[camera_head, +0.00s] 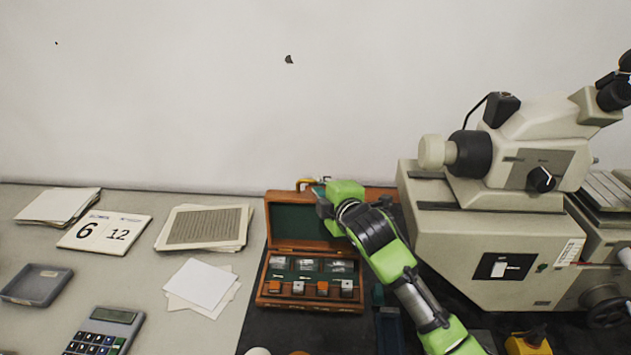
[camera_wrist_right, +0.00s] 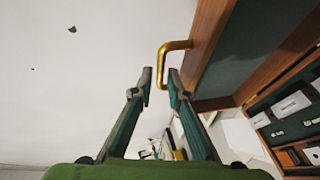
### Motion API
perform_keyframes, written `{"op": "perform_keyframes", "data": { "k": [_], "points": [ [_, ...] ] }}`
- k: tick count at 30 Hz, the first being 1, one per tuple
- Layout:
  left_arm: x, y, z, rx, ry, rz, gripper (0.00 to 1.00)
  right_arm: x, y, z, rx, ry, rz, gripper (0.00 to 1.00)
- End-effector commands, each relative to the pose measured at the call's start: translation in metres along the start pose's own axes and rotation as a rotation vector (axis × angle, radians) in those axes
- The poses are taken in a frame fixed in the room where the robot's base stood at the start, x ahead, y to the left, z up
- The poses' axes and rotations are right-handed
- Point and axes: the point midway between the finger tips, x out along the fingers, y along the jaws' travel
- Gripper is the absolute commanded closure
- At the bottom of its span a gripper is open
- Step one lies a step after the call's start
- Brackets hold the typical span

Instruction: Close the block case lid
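The wooden block case (camera_head: 274,302) stands open on the dark bench section, with blocks in its lower tray. Its lid (camera_head: 290,222), lined in dark green, is raised at the back. A brass handle (camera_head: 303,182) shows at the lid's top edge and close up in the right wrist view (camera_wrist_right: 163,62). My right gripper (camera_head: 319,190) is at the lid's upper edge and hides part of it. In the wrist view its two fingers (camera_wrist_right: 160,84) are apart, with the handle's lower end appearing between the tips. I cannot tell whether they touch it. My left gripper is out of view.
A large beige microscope (camera_head: 487,240) stands close on the right of the case.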

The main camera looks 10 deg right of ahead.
Motion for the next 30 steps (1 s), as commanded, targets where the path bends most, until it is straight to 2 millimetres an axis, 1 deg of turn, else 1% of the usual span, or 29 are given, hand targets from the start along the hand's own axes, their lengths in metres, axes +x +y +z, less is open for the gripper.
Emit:
{"op": "perform_keyframes", "data": {
  "k": [1, 4, 10, 20, 21, 22, 30],
  "points": [
    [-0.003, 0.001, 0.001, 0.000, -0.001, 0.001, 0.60, 0.007, 0.001, -0.001, 0.002, 0.000, -0.003, 0.85],
    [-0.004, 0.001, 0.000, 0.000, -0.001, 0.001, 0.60, 0.019, 0.001, 0.000, 0.001, -0.001, -0.002, 0.85],
    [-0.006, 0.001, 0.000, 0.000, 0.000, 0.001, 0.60, 0.032, 0.000, -0.001, 0.000, 0.000, 0.000, 0.85],
    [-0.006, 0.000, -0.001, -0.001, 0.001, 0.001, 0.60, 0.035, -0.001, -0.001, 0.000, 0.001, -0.001, 0.85],
    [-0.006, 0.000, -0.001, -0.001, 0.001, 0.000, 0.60, 0.034, -0.001, -0.001, 0.000, 0.001, -0.001, 0.95],
    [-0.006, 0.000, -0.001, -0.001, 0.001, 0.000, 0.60, 0.034, -0.001, -0.001, 0.000, 0.001, -0.001, 1.00],
    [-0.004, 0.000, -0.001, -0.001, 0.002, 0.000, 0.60, 0.033, -0.002, -0.001, -0.002, 0.001, 0.004, 1.00]
  ]
}}
